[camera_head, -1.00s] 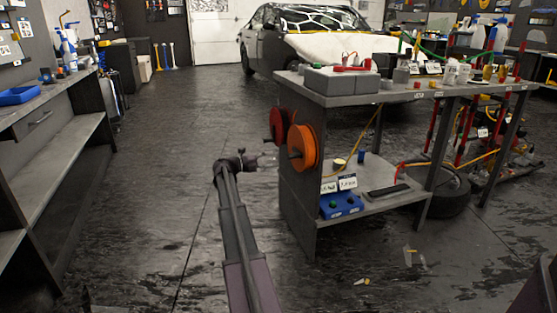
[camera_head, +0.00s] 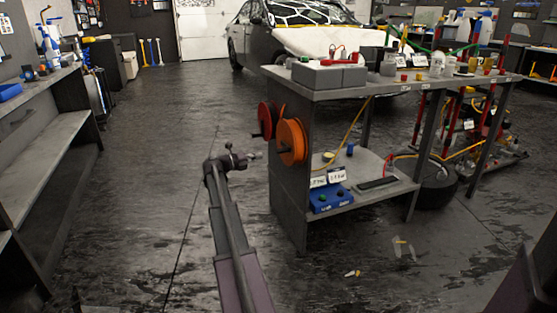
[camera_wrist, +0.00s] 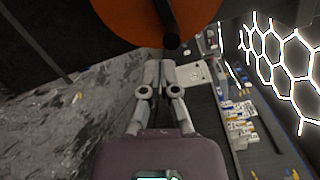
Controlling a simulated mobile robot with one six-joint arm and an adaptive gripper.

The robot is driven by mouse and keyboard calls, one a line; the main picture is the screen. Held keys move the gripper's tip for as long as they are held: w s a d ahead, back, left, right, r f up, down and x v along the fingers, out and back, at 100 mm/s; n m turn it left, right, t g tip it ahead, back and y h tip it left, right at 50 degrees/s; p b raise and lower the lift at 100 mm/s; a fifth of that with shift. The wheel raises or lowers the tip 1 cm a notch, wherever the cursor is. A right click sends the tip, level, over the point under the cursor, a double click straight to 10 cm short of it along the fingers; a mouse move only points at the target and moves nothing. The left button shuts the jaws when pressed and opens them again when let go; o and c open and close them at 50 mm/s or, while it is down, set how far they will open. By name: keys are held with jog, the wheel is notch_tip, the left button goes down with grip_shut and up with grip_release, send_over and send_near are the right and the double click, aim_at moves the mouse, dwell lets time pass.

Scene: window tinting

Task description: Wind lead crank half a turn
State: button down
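Two cable reels are mounted on the left end panel of the workbench: a red one (camera_head: 265,119) and, nearer me, an orange one (camera_head: 291,141). Each has a dark handle sticking out; which is the lead crank is not marked. In the wrist view the orange reel (camera_wrist: 125,18) fills the top, with its dark handle (camera_wrist: 171,41) pointing towards me. My gripper (camera_wrist: 160,66) is just below the handle's end in that picture, its fingers slightly apart with nothing visible between them. In the head view my gripper (camera_head: 251,156) is left of the orange reel, apart from it.
The workbench (camera_head: 385,86) holds grey boxes and bottles; its lower shelf (camera_head: 350,193) carries a blue box (camera_head: 331,199). Shelving (camera_head: 40,150) stands along the left. A car (camera_head: 310,38) is behind. Floor between shelving and bench is clear, with small scraps (camera_head: 353,273) at front.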

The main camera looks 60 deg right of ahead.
jog(key=s+d+f+t+h+b, duration=0.1)
jog(key=s+d+f+t+b, duration=0.1)
jog(key=s+t, duration=0.45)
jog(key=s+d+f+t+b, duration=0.1)
jog(key=s+d+t, duration=0.2)
jog(key=t, duration=0.6)
jog(key=s+a+f+n+t+y+b, duration=0.2)
jog(key=s+a+t+y, duration=0.3)
jog(key=s+t, duration=0.2)
jog(key=shift+s+f+y+b, duration=0.25)
jog(key=shift+s+y+b, duration=0.05)
jog(key=shift+b, duration=0.1)
jog(key=shift+w+t, duration=0.1)
jog(key=shift+t, duration=0.15)
jog(key=w+d+r+p, duration=0.3)
jog(key=w+d, duration=0.3)
jog(key=w, duration=0.2)
jog(key=shift+w+d+r+p, duration=0.25)
jog(key=shift+w+r+p, duration=0.05)
jog(key=shift+r+p, duration=0.15)
